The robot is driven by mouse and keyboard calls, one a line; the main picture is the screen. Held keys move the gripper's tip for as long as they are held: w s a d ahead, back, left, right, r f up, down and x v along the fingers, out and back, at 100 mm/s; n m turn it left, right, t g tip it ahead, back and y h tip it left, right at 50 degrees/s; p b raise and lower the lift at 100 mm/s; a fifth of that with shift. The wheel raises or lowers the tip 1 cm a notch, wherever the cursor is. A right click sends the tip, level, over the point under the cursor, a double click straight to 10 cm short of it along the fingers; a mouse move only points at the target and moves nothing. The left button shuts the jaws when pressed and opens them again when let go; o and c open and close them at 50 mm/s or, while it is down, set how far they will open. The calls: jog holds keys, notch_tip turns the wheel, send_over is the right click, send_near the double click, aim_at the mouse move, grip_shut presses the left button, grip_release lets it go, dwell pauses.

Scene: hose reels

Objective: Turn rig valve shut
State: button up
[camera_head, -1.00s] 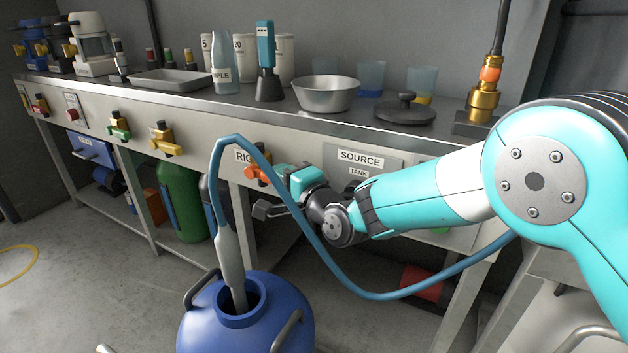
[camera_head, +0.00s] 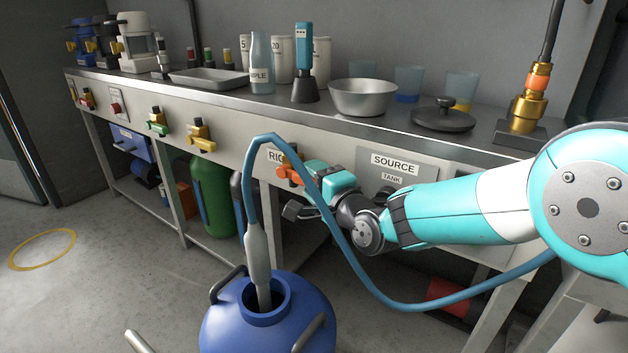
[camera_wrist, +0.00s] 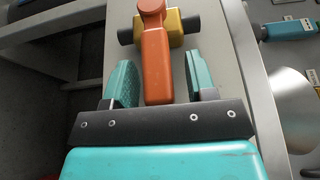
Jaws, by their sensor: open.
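The rig valve is on the bench's front panel below a label partly hidden by the hose, of which "RI" shows. Its orange handle (camera_head: 287,173) also shows in the wrist view (camera_wrist: 157,68), with a yellow body (camera_wrist: 176,27) behind it. My gripper (camera_wrist: 161,85) is open, with one teal finger on each side of the orange handle. Gaps show between the fingers and the handle, so it is not gripped. In the head view my gripper (camera_head: 307,185) is at the valve, partly hidden by the blue hose.
A blue hose (camera_head: 350,262) runs in front of my gripper, with one end in a blue drum (camera_head: 225,325). A green-handled valve (camera_head: 157,126) and a yellow-handled valve (camera_head: 201,142) sit further left. A steel bowl (camera_head: 362,98) and bottles stand on the bench.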

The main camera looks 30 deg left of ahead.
notch_tip(320, 180, up, 20)
jog(key=p, duration=0.6)
jog(key=shift+p, duration=0.3)
